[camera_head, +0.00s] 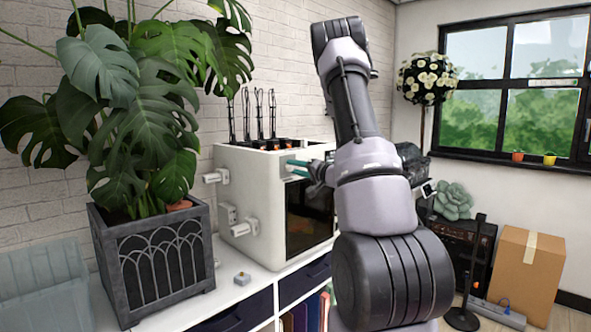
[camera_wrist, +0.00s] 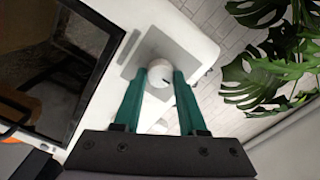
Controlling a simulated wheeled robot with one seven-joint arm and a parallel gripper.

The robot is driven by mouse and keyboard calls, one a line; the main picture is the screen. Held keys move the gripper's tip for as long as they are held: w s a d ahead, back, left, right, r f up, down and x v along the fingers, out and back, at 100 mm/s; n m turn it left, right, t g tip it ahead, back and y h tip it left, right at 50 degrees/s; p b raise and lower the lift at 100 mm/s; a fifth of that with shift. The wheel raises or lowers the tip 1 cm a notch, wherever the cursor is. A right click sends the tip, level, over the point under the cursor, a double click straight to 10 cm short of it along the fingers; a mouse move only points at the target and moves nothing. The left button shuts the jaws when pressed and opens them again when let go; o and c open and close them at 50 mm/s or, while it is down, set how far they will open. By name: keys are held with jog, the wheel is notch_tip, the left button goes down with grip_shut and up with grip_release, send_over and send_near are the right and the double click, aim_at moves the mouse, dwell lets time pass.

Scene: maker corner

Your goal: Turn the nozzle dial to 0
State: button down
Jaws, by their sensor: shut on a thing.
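A round white dial (camera_wrist: 160,73) sits on a grey plate (camera_wrist: 182,58) on the white printer front, beside the dark door window. I take it for the nozzle dial, but no label or numbers can be read. A small dark mark shows low on the dial's right side. My gripper (camera_wrist: 161,79) has green fingers on either side of the dial and is shut on it. In the head view my gripper (camera_head: 290,168) reaches the upper front of the white printer (camera_head: 262,184).
White spool holders (camera_head: 242,229) stick out from the printer's left side. A large potted plant (camera_head: 150,262) stands left of the printer. A small grey box with a knob (camera_head: 242,278) lies on the white cabinet top. A cardboard box (camera_head: 525,270) stands at right.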

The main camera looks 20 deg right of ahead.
jog(key=shift+f, duration=0.1)
jog(key=shift+c, duration=2.3)
grip_release()
jog(key=v, duration=1.1)
